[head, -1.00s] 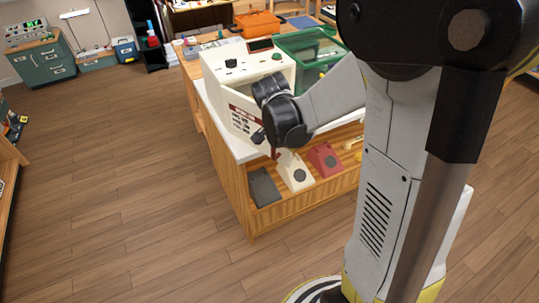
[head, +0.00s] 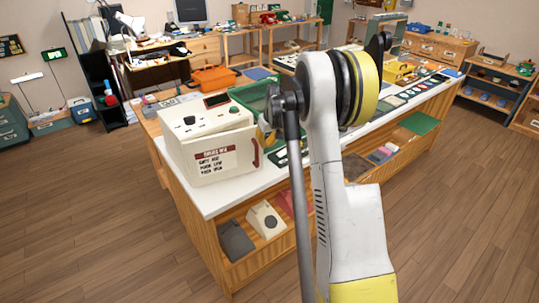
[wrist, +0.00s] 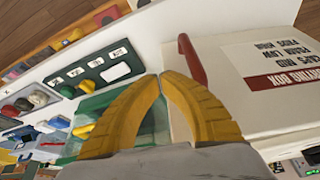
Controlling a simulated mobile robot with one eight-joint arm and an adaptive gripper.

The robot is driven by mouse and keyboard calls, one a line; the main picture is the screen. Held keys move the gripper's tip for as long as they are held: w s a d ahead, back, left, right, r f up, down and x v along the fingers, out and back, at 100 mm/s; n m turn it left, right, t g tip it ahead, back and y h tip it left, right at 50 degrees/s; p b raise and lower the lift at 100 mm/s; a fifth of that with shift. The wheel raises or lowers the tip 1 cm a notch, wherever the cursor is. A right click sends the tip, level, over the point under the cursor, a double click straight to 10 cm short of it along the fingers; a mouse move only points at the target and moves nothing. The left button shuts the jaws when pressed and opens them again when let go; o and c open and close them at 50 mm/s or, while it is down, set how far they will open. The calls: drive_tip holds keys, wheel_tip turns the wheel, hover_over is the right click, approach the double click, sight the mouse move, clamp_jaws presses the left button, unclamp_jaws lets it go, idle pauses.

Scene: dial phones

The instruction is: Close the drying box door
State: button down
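The cream drying box (head: 203,121) stands on the near left end of the white counter. Its door (head: 222,163) faces me, with a red and white label and a dark red handle (head: 255,152) at its right edge. I cannot tell whether the door is flush or slightly ajar. In the wrist view the door (wrist: 245,95) fills the right side, with the red handle (wrist: 192,60) just beyond my fingertips. My gripper (wrist: 164,76) has its yellow fingers together at the tips, nothing between them, close to the handle. In the head view my arm hides most of the gripper.
A green clear bin (head: 258,97) and an orange case (head: 214,79) stand behind the box. The white counter (head: 222,196) has parts trays along its right. Wooden floor (head: 90,200) is clear at the left and front.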

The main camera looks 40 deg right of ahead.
drive_tip(key=w+d+n+y, duration=0.1)
drive_tip(key=w+n, duration=0.1)
drive_tip(key=w, duration=0.4)
drive_tip(key=shift+w+n+p, duration=0.3)
drive_tip(key=shift+w+p, duration=0.05)
drive_tip(key=shift+p, duration=0.05)
drive_tip(key=shift+d, duration=0.1)
